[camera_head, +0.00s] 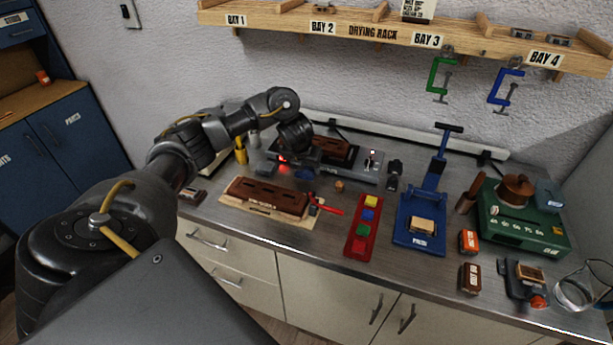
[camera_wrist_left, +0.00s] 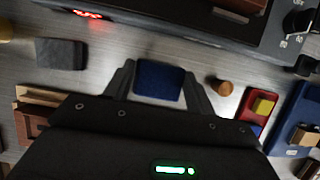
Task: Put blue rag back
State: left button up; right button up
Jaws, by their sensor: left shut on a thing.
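The blue rag (camera_wrist_left: 159,80) is a small dark blue pad between the two fingers of my left gripper (camera_wrist_left: 158,88) in the left wrist view. The fingers are shut on its sides, and it is over the metal bench top. A dark grey pad (camera_wrist_left: 62,54) lies on the bench to the left of the gripper in the wrist view. My right gripper is not in view.
A small brown knob (camera_head: 340,185) stands right of the gripper. A brown block on a wooden board (camera_head: 268,196), a red tray with coloured blocks (camera_head: 357,245) and a blue press (camera_head: 420,232) stand on the bench. The drying rack (camera_head: 375,34) hangs above.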

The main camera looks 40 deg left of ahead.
aim_at(305, 171)
pick_arm(q)
notch_tip(305, 171, down, 3)
jog(key=shift+r+b, duration=0.1)
jog(key=shift+b, duration=0.25)
jog(key=shift+w+f, duration=0.1)
jog(key=shift+f, duration=0.25)
jog(key=shift+r, duration=0.1)
jog(key=o, duration=1)
jog(key=shift+c, duration=0.2)
